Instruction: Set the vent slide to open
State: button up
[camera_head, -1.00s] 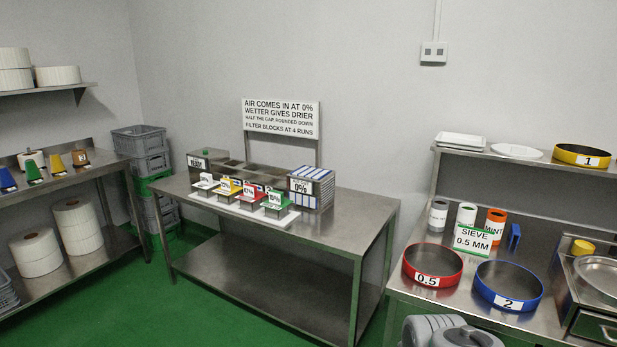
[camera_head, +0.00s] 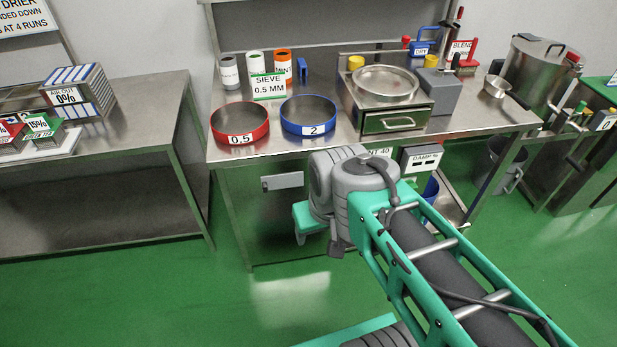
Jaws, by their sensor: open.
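A small pale grey plate (camera_head: 283,181) with a dark mark at its left end is on the dark front panel (camera_head: 270,215) below the bench top; it may be the vent slide, but I cannot tell its setting. A white label ending in "NT 40" (camera_head: 381,152) is partly hidden behind my arm. My gripper (camera_head: 319,243) hangs at the end of my arm, to the right of and lower in the picture than the plate. Its fingers look apart and empty, and it appears clear of the panel.
On the bench (camera_head: 230,153) stand a red sieve (camera_head: 240,138), a blue sieve (camera_head: 308,129) and a metal drawer box (camera_head: 395,122). A damp display (camera_head: 420,158) hangs below the bench edge. Another table (camera_head: 140,110) stands left. The green floor in front is clear.

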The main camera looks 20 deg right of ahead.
aim_at(284, 180)
jog(key=u, duration=0.2)
jog(key=k, duration=0.45)
jog(key=u, duration=1.65)
jog(key=i, duration=0.65)
jog(key=z, duration=0.45)
